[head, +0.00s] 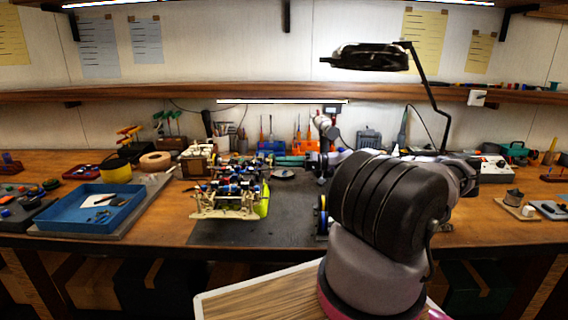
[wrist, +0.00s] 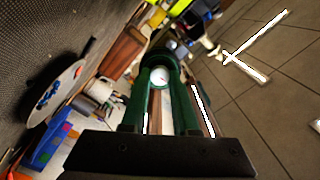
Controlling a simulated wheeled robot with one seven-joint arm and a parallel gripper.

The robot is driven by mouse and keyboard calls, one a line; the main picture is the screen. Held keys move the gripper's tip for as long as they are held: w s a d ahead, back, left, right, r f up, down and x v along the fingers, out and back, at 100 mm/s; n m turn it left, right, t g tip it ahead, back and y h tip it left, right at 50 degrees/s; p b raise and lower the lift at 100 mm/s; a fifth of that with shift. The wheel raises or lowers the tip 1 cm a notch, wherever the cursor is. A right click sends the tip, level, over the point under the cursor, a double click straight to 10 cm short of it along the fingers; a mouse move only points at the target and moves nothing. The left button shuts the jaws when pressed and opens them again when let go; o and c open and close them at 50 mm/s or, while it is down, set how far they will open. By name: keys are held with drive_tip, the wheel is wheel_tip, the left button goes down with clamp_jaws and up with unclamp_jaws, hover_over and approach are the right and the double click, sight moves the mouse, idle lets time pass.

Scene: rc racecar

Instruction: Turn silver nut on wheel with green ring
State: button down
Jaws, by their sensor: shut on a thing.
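In the wrist view my gripper (wrist: 160,76) has dark green fingers, closed on a small round silver-white thing that looks like the silver nut (wrist: 160,77). A dark rounded part lies just past the fingertips; I cannot tell whether it is the wheel with the green ring. In the head view the open racecar chassis (head: 228,200), with blue, yellow and tan parts, stands on the dark mat (head: 270,232). My arm reaches over to the right of the car. The fingertips and the nut cannot be made out there, and no green ring shows clearly.
A blue tray (head: 92,212) with small parts lies at the left. A dark wheel-like thing with blue and yellow (head: 322,214) stands beside my arm. Hand tools and an orange bin (head: 304,146) line the back. A black lamp (head: 368,57) hangs above. The mat's front is clear.

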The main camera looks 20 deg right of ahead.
drive_tip(key=m, duration=0.8)
drive_tip(key=shift+m, duration=0.3)
drive_tip(key=m, duration=0.4)
drive_tip(key=shift+m, duration=0.3)
drive_tip(key=m, duration=0.4)
drive_tip(key=shift+m, duration=0.3)
drive_tip(key=c, duration=0.6)
unclamp_jaws()
drive_tip(key=shift+c, duration=0.2)
drive_tip(key=v, duration=1)
drive_tip(key=shift+s+d, duration=0.15)
drive_tip(key=shift+d, duration=0.25)
